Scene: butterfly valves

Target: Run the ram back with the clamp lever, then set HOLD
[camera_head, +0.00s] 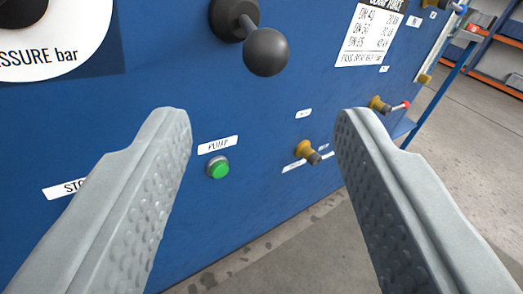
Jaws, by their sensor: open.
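My gripper (262,118) is open and empty, its two grey fingers reaching forward at left and right in front of a blue panel (255,110). A lever with a black ball knob (265,52) on a dark round hub stands out from the panel above the gap between my fingertips, apart from them. A brass-coloured knob with a dark stem (308,152) sits low on the panel, with small labels around it. A brass fitting with a red-tipped handle (388,106) lies beyond my right fingertip. I cannot read which control is the clamp lever or where HOLD is marked.
A green button (218,168) sits under a PUMP label (218,145). A white pressure gauge (45,55) is cut off at upper left. A size chart (371,32) is at upper right. Grey floor (450,130) and orange-blue shelving (500,65) lie to the right.

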